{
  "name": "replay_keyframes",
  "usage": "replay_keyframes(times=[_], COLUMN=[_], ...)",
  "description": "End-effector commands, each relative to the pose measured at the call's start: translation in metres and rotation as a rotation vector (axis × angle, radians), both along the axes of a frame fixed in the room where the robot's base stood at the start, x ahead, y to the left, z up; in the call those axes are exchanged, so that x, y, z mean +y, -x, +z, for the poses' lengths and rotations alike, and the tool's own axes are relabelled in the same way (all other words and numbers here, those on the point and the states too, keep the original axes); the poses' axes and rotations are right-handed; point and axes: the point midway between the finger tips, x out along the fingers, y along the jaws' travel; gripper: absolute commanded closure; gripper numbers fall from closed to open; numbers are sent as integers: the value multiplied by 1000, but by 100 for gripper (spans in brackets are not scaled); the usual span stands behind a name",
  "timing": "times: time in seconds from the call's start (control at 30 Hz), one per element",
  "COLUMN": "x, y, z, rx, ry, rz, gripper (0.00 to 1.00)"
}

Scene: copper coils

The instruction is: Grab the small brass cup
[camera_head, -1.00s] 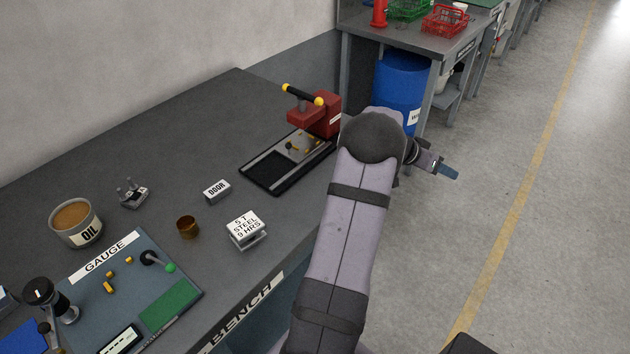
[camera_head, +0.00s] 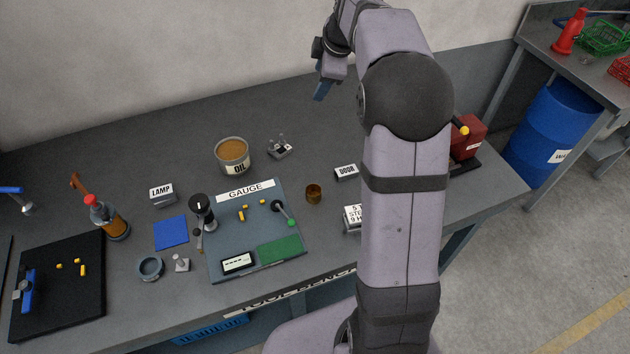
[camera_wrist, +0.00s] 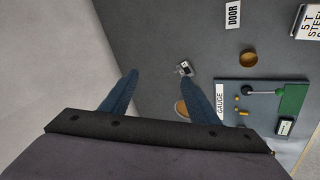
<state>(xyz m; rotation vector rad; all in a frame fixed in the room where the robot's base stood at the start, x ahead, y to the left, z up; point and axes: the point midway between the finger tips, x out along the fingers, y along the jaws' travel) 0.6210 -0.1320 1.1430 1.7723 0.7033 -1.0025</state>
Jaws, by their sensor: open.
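The small brass cup (camera_head: 314,194) stands upright on the grey bench, between the gauge board and the DOOR block. It also shows in the wrist view (camera_wrist: 248,58), at the upper right, clear of my fingers. My gripper (camera_head: 321,92) is high over the back of the bench, near the wall, well away from the cup. Its two blue fingers (camera_wrist: 158,92) are spread apart in the wrist view with nothing between them.
The gauge board (camera_head: 262,228) lies left of the cup. The DOOR block (camera_head: 346,172) and a steel block (camera_head: 353,217) are to its right. The OIL tin (camera_head: 233,156) and a small metal fixture (camera_head: 279,148) stand behind. A red press (camera_head: 467,138) is partly hidden by my arm.

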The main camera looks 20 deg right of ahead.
Motion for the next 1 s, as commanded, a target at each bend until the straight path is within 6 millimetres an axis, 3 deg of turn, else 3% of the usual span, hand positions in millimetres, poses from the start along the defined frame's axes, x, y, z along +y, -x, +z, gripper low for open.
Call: replay_keyframes(times=[0.03, 0.13, 0.27, 0.4, 0.53, 0.7, 0.83, 1.0], x=[28, 58, 76, 85, 98, 119, 131, 139], y=[15, 52, 95, 125, 137, 144, 148, 150], z=[0, -9, -21, -58, -119, -186, -217, -233], rx=[95, 289, 515, 680, 689, 569, 479, 420], ry=[55, 195, 425, 728, 1025, 1265, 1351, 1387], rz=[84, 205, 287, 289, 273, 303, 340, 366], gripper=[45, 45, 45, 45, 45, 45, 45, 45])
